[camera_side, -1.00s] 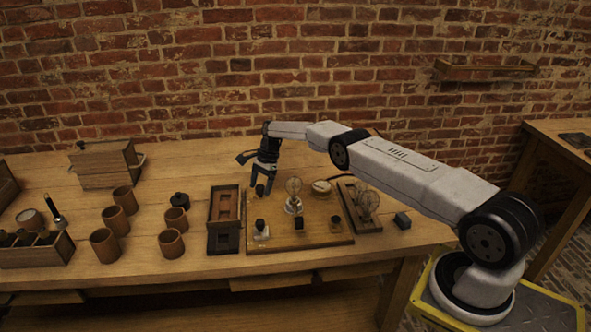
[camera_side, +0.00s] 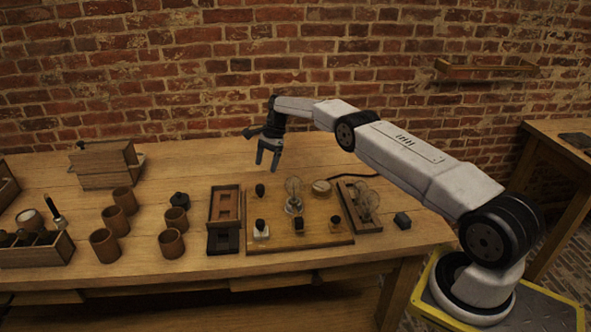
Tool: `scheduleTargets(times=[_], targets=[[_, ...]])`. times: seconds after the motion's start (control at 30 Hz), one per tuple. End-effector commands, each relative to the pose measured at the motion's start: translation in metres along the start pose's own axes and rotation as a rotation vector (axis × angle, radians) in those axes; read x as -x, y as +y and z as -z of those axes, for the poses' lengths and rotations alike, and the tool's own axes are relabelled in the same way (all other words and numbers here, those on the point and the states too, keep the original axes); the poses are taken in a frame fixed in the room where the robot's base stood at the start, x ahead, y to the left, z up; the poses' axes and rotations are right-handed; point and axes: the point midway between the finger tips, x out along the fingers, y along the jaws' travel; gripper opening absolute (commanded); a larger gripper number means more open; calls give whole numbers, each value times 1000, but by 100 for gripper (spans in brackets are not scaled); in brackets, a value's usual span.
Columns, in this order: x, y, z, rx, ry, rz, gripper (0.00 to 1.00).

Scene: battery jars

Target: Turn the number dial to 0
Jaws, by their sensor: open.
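A wooden board (camera_side: 277,240) on the bench carries several small dark knobs, a glass bulb (camera_side: 294,196) and a round pale disc (camera_side: 321,187). One dark knob (camera_side: 260,190) stands at the board's back left. Another dark knob (camera_side: 260,225) sits on a pale block at the front left. More dark knobs stand at the front middle (camera_side: 299,224) and front right (camera_side: 335,220). I cannot tell which part is the number dial, and no digits are readable. My gripper (camera_side: 268,165) is open and empty, pointing down in the air above the board's back left.
A dark-framed wooden tray (camera_side: 224,206) lies left of the board. A mount with a glass part (camera_side: 365,205) and a small dark block (camera_side: 402,221) are on the right. Several brown cups (camera_side: 171,244) and a bottle rack (camera_side: 38,254) stand at left.

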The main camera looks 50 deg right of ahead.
Motion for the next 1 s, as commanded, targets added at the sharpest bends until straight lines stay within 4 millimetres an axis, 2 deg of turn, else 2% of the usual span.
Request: scheduleTargets(times=[0.47,0.67,1.0], targets=[[-4,-2,0,58,56,11,79],[-9,-4,1,190,172,25,79],[-15,2,-5,544,411,28,79]])
